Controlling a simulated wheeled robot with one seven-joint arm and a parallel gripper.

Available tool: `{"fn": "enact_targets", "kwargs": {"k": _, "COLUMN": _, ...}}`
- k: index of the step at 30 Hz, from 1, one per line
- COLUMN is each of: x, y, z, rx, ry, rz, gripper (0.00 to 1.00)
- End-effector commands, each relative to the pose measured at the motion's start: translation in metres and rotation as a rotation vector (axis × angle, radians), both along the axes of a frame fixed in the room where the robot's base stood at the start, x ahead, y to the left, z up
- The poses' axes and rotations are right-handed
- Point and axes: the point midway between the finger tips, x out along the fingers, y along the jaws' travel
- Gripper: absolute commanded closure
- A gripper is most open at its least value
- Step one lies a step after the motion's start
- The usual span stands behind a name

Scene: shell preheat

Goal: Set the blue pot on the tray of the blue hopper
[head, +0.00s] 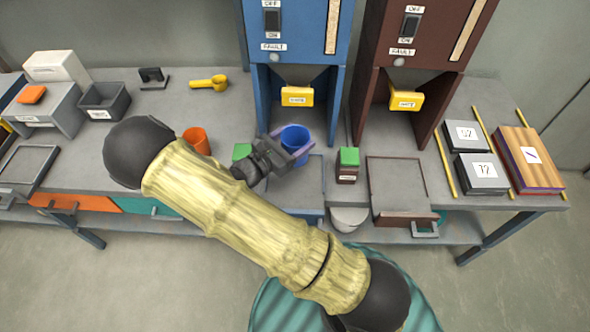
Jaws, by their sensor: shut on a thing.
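A blue pot (296,138) is held by my gripper (290,152), whose jaws are shut on it. The pot looks upright. It is in front of the blue hopper (297,30), below its yellow gate. The pot is over or just behind the back part of this tray. I cannot tell whether its base touches anything, as the gripper hides it.
A brown hopper (422,30) with its own tray (398,180) stands at right. An orange pot (196,140) and a green-topped item (242,151) are left of the gripper. Dark blocks (478,172) lie at far right.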

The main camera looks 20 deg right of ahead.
Motion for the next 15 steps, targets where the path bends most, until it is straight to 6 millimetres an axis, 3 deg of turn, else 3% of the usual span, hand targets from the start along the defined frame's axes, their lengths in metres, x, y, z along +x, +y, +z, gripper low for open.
{"fn": "enact_targets", "kwargs": {"k": 7, "x": 0.0, "y": -0.001, "z": -0.041, "rx": -0.002, "ry": 0.002, "rz": -0.002, "gripper": 0.57}}
{"fn": "enact_targets", "kwargs": {"k": 15, "x": 0.0, "y": -0.001, "z": -0.05, "rx": -0.001, "ry": 0.0, "rz": -0.003, "gripper": 0.57}}
